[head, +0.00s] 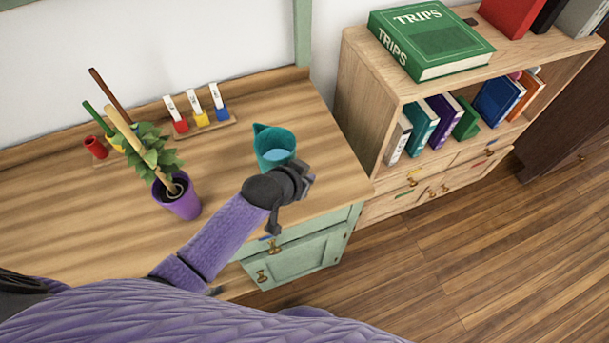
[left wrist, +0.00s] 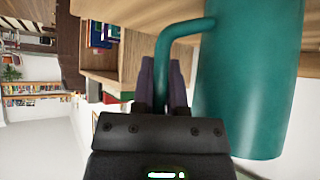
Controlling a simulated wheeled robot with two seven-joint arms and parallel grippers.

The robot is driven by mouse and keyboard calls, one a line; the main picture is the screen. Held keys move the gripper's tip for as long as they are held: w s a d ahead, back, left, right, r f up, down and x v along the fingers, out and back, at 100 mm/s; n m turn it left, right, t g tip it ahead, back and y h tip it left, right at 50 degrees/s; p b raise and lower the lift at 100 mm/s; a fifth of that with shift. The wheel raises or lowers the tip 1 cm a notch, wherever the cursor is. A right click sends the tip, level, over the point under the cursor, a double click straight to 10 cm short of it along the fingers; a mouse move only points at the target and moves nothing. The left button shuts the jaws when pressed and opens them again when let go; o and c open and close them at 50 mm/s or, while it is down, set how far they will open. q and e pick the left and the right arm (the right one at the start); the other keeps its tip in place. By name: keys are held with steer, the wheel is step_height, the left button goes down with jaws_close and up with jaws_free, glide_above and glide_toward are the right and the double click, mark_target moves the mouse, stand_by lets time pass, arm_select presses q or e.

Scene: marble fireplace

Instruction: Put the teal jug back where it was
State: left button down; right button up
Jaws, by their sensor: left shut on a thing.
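The teal jug (head: 271,140) is over the right part of the wooden counter top (head: 235,185), with its spout toward the back left and lighter blue showing inside. My left gripper (head: 301,179) is at the jug's near right side. In the left wrist view the jug's body (left wrist: 250,85) fills the right side, and its curved handle comes down between the fingers of my left gripper (left wrist: 163,85), which are shut on it. The jug looks about upright. I cannot tell whether its base touches the counter. My right gripper is not in view.
A purple potted plant (head: 178,203) stands left of the jug. Behind are a rack of small coloured bottles (head: 198,115) and a red pot (head: 95,147). A bookshelf (head: 365,95) with a green TRIPS book (head: 430,40) stands to the right. Counter space between plant and jug is clear.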

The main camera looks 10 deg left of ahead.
arm_select(q)
steer(key=c, duration=1.1)
jaws_free()
steer(key=shift+f, duration=0.1)
steer(key=o, duration=0.4)
steer(key=shift+o, duration=0.2)
steer(key=shift+r, duration=0.35)
steer(key=p+v, duration=0.5)
steer(key=v, duration=0.6)
steer(key=shift+s+a+p, duration=0.2)
steer(key=shift+s+p, duration=0.15)
steer(key=shift+p, duration=0.05)
steer(key=shift+r, duration=0.15)
